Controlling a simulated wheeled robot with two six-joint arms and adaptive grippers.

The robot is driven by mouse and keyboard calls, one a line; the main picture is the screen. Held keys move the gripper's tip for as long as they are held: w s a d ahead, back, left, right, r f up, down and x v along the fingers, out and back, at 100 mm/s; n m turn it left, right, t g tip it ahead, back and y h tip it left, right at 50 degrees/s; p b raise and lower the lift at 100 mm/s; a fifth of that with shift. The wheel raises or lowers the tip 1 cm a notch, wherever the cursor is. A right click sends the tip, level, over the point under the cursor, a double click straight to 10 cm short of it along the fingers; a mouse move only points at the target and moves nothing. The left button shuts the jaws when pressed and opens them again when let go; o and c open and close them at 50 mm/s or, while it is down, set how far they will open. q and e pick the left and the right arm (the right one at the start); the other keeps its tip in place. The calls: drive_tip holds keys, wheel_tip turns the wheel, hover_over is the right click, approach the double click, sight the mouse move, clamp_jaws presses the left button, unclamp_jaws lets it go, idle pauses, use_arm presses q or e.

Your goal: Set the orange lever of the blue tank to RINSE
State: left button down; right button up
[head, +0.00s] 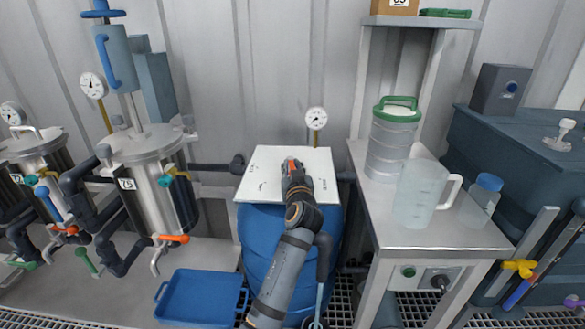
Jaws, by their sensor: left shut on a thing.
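The blue tank (258,250) stands in the middle, with a white panel (258,175) on its top. The orange lever (291,164) shows as a small orange patch on this panel, right at the tips of my left gripper (293,172). My left gripper is shut on the lever, and my fingers and wrist hide most of it. Small marks on the panel are too small to read, so which setting the lever points at cannot be told. My right gripper is not in view.
A steel bench (440,236) on the right holds a lidded container (391,145), a clear jug (417,195) and a bottle (484,200). A blue tray (200,297) lies on the floor left of the tank. Steel vessels (150,185) with pipes stand further left. A gauge (316,118) is behind the panel.

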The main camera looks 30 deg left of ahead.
sight(292, 166)
use_arm(q)
drive_tip(key=c, duration=1.3)
unclamp_jaws()
drive_tip(key=shift+c, duration=0.2)
wheel_tip(292, 166, up, 10)
drive_tip(key=shift+r, duration=0.1)
